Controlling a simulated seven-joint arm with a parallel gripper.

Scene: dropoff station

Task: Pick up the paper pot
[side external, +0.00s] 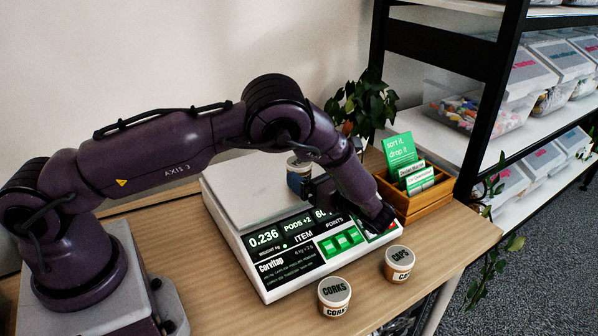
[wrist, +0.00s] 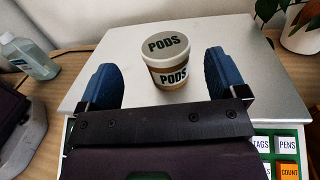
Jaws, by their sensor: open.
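A small paper pot (wrist: 166,62) labelled PODS, with a grey lid and kraft and white sides, stands upright on the scale's pale plate (wrist: 100,60). My gripper (wrist: 160,68) is open, with one blue finger on each side of the pot in the wrist view. Gaps show between the pot and both fingers. In the side view my gripper (side external: 298,182) is low over the scale (side external: 235,190). A blue finger hides most of the pot there, leaving its lid (side external: 298,161) in sight. Two similar pots, CORKS (side external: 334,296) and CAPS (side external: 399,263), stand on the table in front.
The scale's display (side external: 290,240) reads 0.236 and PODS +2. A wooden box (side external: 410,200) with green cards stands right of the scale. A plant (side external: 362,100) is behind it, and a black shelf rack (side external: 500,80) is at the right. A clear bottle (wrist: 30,58) is at left.

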